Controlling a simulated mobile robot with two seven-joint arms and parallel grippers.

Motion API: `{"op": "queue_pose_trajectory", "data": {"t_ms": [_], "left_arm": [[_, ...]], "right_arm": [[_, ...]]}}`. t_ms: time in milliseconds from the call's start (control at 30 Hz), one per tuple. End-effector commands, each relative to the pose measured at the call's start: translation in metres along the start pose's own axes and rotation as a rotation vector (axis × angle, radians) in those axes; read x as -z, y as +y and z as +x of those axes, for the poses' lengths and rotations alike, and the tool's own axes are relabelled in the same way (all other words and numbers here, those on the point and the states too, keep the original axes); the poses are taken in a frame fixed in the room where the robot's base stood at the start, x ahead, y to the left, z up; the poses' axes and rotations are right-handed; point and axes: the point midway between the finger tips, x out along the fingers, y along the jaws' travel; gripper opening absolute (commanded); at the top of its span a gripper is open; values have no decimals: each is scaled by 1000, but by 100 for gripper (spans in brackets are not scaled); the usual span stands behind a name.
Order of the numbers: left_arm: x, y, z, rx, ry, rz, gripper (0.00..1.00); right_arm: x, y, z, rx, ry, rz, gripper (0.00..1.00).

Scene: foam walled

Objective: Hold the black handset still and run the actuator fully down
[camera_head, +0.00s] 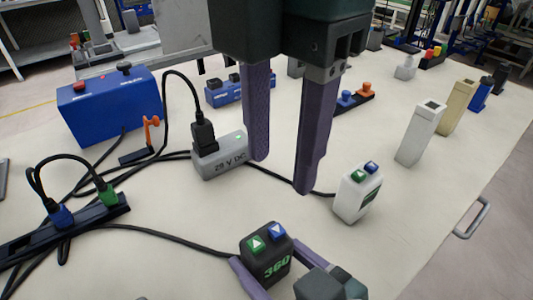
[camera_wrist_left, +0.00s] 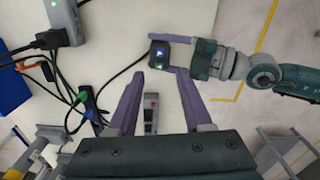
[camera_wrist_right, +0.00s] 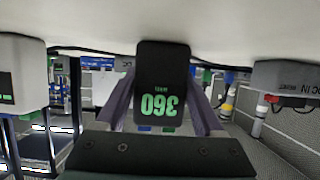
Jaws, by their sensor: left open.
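The black handset (camera_head: 265,262) stands upright on the table at the bottom of the head view, with a green and a blue arrow button on top and "360" on its face. My right gripper (camera_head: 266,251) has its fingers against both sides of it; the right wrist view shows the handset (camera_wrist_right: 160,80) between them. My left gripper (camera_head: 281,172) is open and empty, pointing down above the table. In the left wrist view the handset (camera_wrist_left: 159,54) appears just beyond the left fingertips. I cannot make out the actuator for certain.
A white handset (camera_head: 357,192) with similar buttons stands to the right. A grey "29 V DC" box (camera_head: 220,160), a power strip (camera_head: 60,225) with plugs, and a blue box (camera_head: 110,105) are left, with cables between. A grey box with a red part (camera_wrist_left: 151,112) lies nearer me.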

Motion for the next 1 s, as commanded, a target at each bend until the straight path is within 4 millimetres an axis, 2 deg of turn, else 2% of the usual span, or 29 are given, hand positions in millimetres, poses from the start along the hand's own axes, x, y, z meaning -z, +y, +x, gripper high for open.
{"op": "queue_pose_trajectory", "data": {"t_ms": [67, 567, 1000], "left_arm": [[0, 0, 0, 0, 0, 0, 50], [0, 0, 0, 0, 0, 0, 49], [0, 0, 0, 0, 0, 0, 0]], "right_arm": [[0, 0, 0, 0, 0, 0, 60], [0, 0, 0, 0, 0, 0, 4], [0, 0, 0, 0, 0, 0, 4]]}}
